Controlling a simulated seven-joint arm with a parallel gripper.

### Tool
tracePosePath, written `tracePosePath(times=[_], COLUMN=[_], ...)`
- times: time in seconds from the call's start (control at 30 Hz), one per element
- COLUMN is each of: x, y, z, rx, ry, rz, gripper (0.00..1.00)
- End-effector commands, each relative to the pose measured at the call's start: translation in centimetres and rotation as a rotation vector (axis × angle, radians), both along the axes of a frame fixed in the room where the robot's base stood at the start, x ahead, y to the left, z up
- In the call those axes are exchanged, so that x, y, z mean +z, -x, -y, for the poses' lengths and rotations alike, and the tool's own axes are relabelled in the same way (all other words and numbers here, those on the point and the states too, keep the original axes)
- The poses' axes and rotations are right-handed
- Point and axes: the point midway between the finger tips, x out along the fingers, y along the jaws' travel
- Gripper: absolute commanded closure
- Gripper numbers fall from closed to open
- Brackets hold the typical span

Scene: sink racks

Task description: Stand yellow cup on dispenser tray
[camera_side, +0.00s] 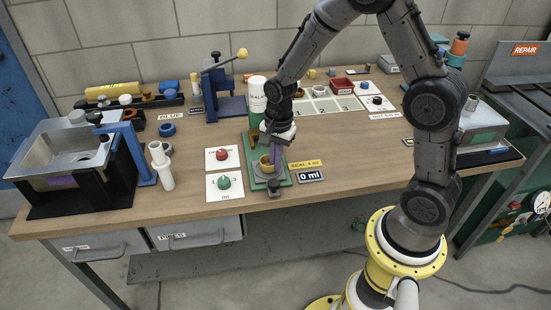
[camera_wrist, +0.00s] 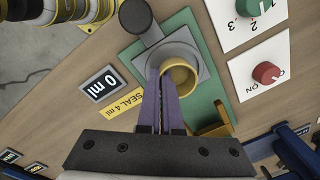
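The yellow cup (camera_wrist: 184,78) is upright over the grey dispenser tray (camera_wrist: 168,46) in the wrist view. In the side view the cup (camera_side: 265,168) shows low at the tray, partly behind my fingers. My gripper (camera_wrist: 161,74) points down, and its purple fingers are close together at the cup's rim. One finger lies inside the wall and one outside, so it looks shut on the wall. The cup's underside is hidden, so I cannot tell whether it touches the tray. My gripper (camera_side: 271,162) also shows in the side view.
The dispenser has a green base (camera_wrist: 205,100) and a display (camera_wrist: 101,83) reading 0 ml.

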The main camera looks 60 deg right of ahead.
Motion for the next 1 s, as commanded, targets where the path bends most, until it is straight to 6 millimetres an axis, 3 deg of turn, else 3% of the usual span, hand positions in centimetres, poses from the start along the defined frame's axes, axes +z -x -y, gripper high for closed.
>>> tracePosePath(times=[0.47,0.5,0.67,1.0], x=[-0.25,-0.25,-0.24,0.31], y=[-0.01,-0.02,-0.02,-0.1], z=[0.0,0.0,0.0,0.02], rx=[0.0,0.0,0.0,0.0], ry=[0.0,0.0,0.0,0.0], rz=[0.001,0.001,0.001,0.005], gripper=[1.0,0.91,0.63,0.63])
